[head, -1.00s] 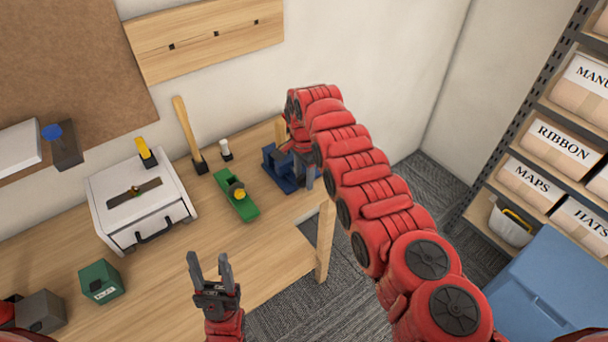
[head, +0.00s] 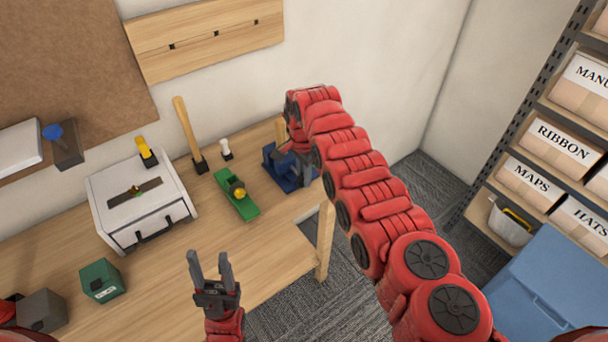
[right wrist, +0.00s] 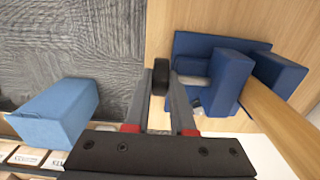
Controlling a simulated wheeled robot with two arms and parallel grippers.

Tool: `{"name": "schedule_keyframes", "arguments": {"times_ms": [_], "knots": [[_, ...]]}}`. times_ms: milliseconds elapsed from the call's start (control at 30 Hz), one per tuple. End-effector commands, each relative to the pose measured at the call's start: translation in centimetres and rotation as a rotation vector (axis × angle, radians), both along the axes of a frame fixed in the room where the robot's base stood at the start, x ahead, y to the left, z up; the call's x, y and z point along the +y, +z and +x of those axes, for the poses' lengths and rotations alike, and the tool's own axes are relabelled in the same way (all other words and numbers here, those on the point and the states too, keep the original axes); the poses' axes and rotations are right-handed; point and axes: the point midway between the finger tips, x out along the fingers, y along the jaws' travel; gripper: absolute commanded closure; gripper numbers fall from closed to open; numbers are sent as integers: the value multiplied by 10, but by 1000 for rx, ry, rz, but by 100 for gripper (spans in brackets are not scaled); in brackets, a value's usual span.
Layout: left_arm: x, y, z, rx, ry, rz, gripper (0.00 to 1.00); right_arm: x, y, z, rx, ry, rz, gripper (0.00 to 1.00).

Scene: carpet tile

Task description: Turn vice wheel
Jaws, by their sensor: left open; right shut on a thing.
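The blue vice (head: 278,173) sits at the right end of the wooden workbench, partly hidden by my right gripper and wrist. In the right wrist view the vice (right wrist: 208,85) has its jaws to the right and a light screw leading left to a black wheel (right wrist: 160,76). My right gripper (right wrist: 161,84) is shut on this wheel, with a fingertip on each side of it. In the head view the wheel is hard to make out. My left gripper (head: 210,262) is open and empty, upright over the bench's front edge, away from the vice.
A green tool with a yellow knob (head: 236,193) lies left of the vice. A white box (head: 143,208), a wooden-handled tool (head: 188,135) and a green block (head: 101,281) also stand on the workbench (head: 175,270). A shelf of boxes and a blue bin (head: 550,290) stand at right.

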Motion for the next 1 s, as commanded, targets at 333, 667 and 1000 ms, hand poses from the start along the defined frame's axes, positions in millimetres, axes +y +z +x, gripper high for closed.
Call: {"name": "schedule_keyframes", "arguments": {"times_ms": [333,667,1000], "knots": [[0,23,0,0,0,0,50,2,4,-1,-52,2,-68,100],[0,19,0,0,0,0,50,7,-5,-5,-154,3,-209,100],[0,-24,0,0,0,0,50,9,-9,-7,-292,3,-402,100]]}}
